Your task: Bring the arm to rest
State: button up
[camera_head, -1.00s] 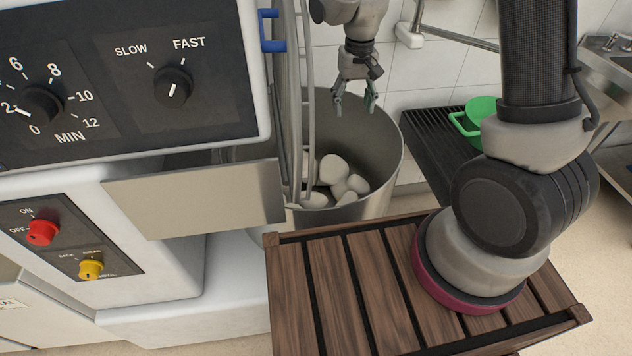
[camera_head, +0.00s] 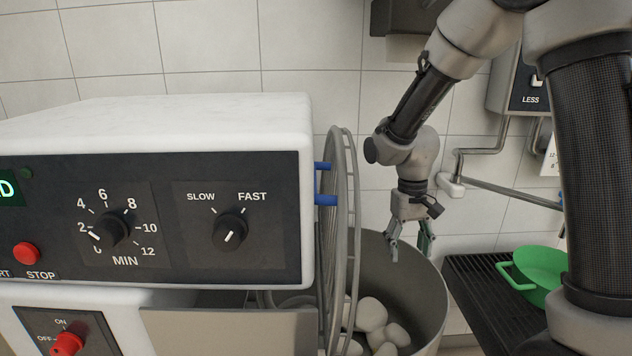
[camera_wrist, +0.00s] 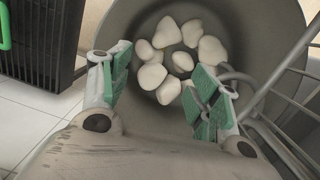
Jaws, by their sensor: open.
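My gripper (camera_head: 410,252) points down over the mouth of a large steel mixer bowl (camera_head: 428,300), near its back rim in the head view. Its fingers with green pads are spread apart and hold nothing. In the wrist view my gripper (camera_wrist: 163,95) shows the same gap between the pads. Several pale dough pieces (camera_wrist: 172,60) lie at the bottom of the bowl, below the fingers and apart from them. My arm comes down from the upper right of the head view, bent at the elbow.
The mixer's control panel (camera_head: 150,220) fills the left. A wire guard (camera_head: 342,230) stands upright beside my gripper, left of the bowl. A green pan (camera_head: 541,270) sits on a dark ribbed stand (camera_head: 480,285) at right. A wall pipe (camera_head: 500,190) runs behind.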

jog(key=s+d+r+t, duration=0.3)
jog(key=s+d+r, duration=0.3)
jog(key=s+r, duration=0.3)
jog(key=s+d+r+m+t, duration=0.1)
jog(key=s+d+r+t, duration=0.1)
jog(key=s+d+r, duration=0.5)
jog(key=s+r, duration=0.2)
jog(key=s, duration=0.1)
jog(key=shift+s+d+r+t, duration=0.25)
jog(key=shift+s+t, duration=0.1)
jog(key=shift+t, duration=0.05)
jog(key=shift+a, duration=0.15)
